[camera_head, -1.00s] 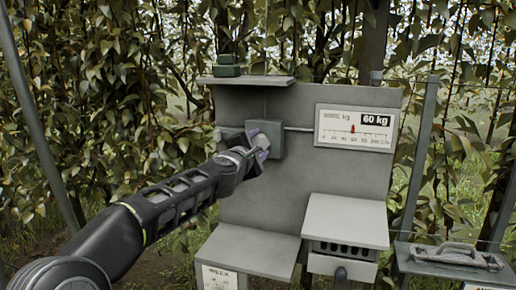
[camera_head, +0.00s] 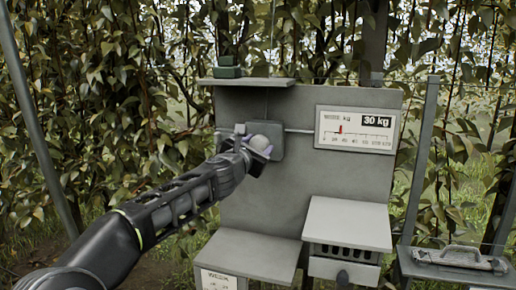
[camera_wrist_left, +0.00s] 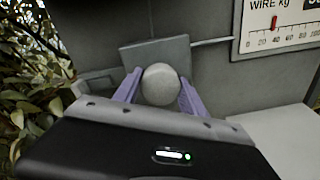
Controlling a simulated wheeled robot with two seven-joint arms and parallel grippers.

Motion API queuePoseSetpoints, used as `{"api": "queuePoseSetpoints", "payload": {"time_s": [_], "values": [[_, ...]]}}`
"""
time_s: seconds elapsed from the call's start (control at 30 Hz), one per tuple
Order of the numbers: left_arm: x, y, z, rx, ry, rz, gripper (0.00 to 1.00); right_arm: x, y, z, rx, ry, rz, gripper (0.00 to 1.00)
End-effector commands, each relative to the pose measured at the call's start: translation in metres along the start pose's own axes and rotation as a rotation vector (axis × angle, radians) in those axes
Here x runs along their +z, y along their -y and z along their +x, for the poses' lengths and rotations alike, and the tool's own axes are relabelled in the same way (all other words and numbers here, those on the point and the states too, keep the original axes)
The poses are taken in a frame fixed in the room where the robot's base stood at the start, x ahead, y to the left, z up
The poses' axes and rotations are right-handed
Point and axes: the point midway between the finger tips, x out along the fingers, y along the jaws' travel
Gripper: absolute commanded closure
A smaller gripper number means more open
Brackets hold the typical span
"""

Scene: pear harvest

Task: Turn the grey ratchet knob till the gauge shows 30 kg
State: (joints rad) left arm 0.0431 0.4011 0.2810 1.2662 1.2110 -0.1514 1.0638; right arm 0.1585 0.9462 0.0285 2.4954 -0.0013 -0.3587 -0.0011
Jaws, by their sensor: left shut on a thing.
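The grey ratchet knob (camera_wrist_left: 160,84) is a round, pale grey cap on a grey box (camera_head: 268,148) fixed to the upright panel. My left gripper (camera_head: 258,148) is at the knob, with its purple fingers on either side of it, shut on it. The left wrist view shows the same grip (camera_wrist_left: 160,90). The gauge (camera_head: 356,129) is a white scale on the panel, right of the box, and its dark readout says 30 kg. Its red pointer stands left of the middle of the scale. My right gripper is not in view.
A wire or rod (camera_head: 299,130) runs from the box to the gauge. A grey shelf (camera_head: 246,82) with a green block (camera_head: 228,68) is above. Below are a bench (camera_head: 250,250) and a box with a sloped lid (camera_head: 347,222).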

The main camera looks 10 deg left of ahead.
Motion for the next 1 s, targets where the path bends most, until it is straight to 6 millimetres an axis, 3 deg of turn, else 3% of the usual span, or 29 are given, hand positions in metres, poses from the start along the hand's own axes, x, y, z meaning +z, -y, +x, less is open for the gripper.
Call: {"api": "queuePoseSetpoints", "payload": {"time_s": [0.43, 0.47, 0.7, 1.0], "values": [[-0.0023, 0.0008, 0.0005, -0.001, -0.003, -0.013, 0.92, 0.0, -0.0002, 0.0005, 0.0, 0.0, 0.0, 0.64], [-0.0023, 0.0008, 0.0005, -0.001, -0.003, -0.013, 0.49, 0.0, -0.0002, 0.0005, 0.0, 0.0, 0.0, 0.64], [-0.0013, 0.0006, 0.0003, -0.001, -0.002, -0.012, 0.3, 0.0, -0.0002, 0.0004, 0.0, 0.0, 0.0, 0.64], [-0.0008, 0.0003, -0.0018, 0.0, 0.0, -0.012, 0.3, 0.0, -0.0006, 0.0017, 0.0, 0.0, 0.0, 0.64]]}}
